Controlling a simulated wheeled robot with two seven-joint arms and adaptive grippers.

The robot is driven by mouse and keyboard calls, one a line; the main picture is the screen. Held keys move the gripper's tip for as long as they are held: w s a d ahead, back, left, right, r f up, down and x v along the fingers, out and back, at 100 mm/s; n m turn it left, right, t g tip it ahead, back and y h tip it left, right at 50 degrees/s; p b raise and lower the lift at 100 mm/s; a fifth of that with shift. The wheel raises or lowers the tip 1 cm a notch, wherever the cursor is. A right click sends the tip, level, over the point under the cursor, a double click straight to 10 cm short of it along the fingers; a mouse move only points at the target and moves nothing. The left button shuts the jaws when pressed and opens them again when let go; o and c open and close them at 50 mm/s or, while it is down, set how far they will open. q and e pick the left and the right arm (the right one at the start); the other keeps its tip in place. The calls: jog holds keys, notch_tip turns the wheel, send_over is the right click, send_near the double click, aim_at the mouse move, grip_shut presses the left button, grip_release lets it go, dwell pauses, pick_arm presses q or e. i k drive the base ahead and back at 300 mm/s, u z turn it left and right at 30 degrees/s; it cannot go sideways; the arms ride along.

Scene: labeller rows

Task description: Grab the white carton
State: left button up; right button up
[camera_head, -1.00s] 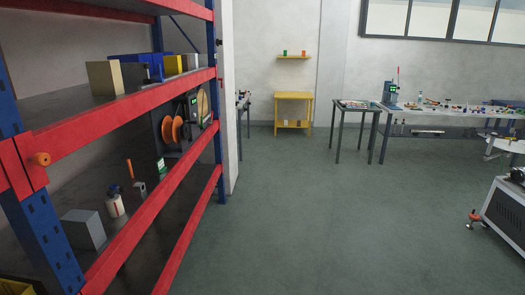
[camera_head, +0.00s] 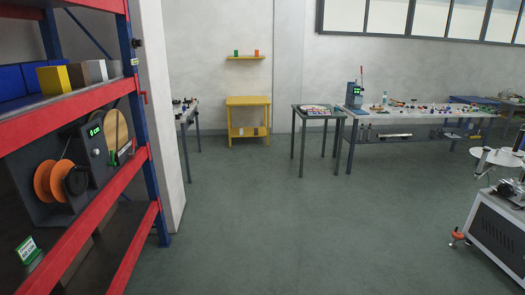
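I cannot make out a white carton for certain in the head view. Small pale items (camera_head: 260,131) sit on the lower shelf of the yellow table at the far wall, too small to identify. Neither of my grippers shows in this view.
A red and blue rack (camera_head: 135,190) stands close on the left, holding boxes, a yellow block (camera_head: 54,80) and a spool machine (camera_head: 90,155). Ahead are the yellow table (camera_head: 248,101), a small dark table (camera_head: 318,112) and a long workbench (camera_head: 420,113). A wheeled machine (camera_head: 497,225) stands right. The middle floor is clear.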

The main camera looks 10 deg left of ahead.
aim_at(97, 68)
jog(key=u, duration=0.05)
jog(key=i, duration=2.05)
jog(key=u, duration=0.25)
